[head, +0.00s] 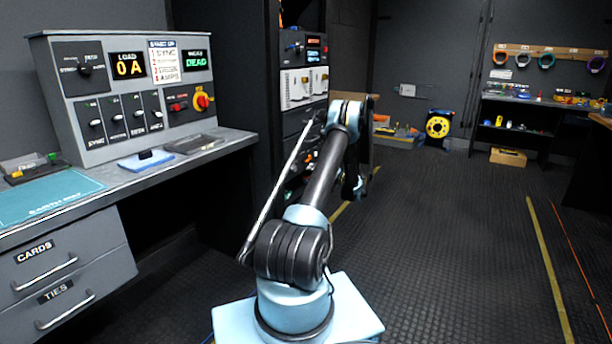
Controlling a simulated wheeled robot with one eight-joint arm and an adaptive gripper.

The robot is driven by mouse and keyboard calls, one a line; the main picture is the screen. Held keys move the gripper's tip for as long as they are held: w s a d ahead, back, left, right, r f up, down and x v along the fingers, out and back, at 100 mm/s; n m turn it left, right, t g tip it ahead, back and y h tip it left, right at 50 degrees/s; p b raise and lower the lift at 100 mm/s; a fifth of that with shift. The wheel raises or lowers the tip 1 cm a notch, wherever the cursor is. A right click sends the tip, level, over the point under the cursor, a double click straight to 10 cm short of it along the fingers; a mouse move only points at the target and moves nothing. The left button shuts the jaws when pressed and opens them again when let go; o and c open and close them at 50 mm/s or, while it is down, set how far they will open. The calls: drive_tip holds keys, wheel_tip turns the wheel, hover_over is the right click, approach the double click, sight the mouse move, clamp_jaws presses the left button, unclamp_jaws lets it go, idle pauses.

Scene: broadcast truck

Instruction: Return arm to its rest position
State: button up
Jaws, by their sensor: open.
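My arm (322,180) rises from its pale blue base (300,300) in the lower middle of the head view. Its dark upper link slants up and to the right to a raised elbow (345,118). Beyond the elbow, a dark and pale blue part of my arm (352,186) hangs down, partly behind the upper link. My gripper's fingers cannot be made out; they seem hidden behind my own arm. Nothing held can be seen.
A control console (130,95) stands on a desk (140,180) with drawers at the left. An equipment rack (303,85) stands close behind my arm. A yellow cable reel (438,126) and shelves (520,115) are at the back. The floor (450,230) at the right is clear.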

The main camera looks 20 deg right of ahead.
drive_tip(key=shift+v, duration=0.8)
drive_tip(key=s+a+r+n+g, duration=0.2)
drive_tip(key=a+r+g, duration=0.2)
drive_tip(key=a+r, duration=1.2)
drive_tip(key=s+a+r+n+g+h, duration=0.15)
drive_tip(key=s+a+r, duration=0.25)
drive_tip(key=s+a, duration=0.45)
drive_tip(key=s+a+r+g+h, duration=0.1)
drive_tip(key=s+a+r+g, duration=0.25)
drive_tip(key=s+a, duration=0.45)
drive_tip(key=s+a+n+g+h, duration=0.15)
drive_tip(key=s+a, duration=0.25)
drive_tip(key=s, duration=0.5)
drive_tip(key=s+a+h, duration=0.2)
drive_tip(key=s+a, duration=0.3)
drive_tip(key=s, duration=0.5)
drive_tip(key=s+f+h, duration=0.1)
drive_tip(key=s+f, duration=0.2)
drive_tip(key=s, duration=0.4)
drive_tip(key=s+d+f+n+g+h, duration=0.1)
drive_tip(key=s+f, duration=0.2)
drive_tip(key=s, duration=0.3)
drive_tip(key=s+d+f+n+h, duration=0.1)
drive_tip(key=s+f+h, duration=0.1)
drive_tip(key=s+f, duration=0.2)
drive_tip(key=s, duration=0.3)
drive_tip(key=shift+s, duration=0.3)
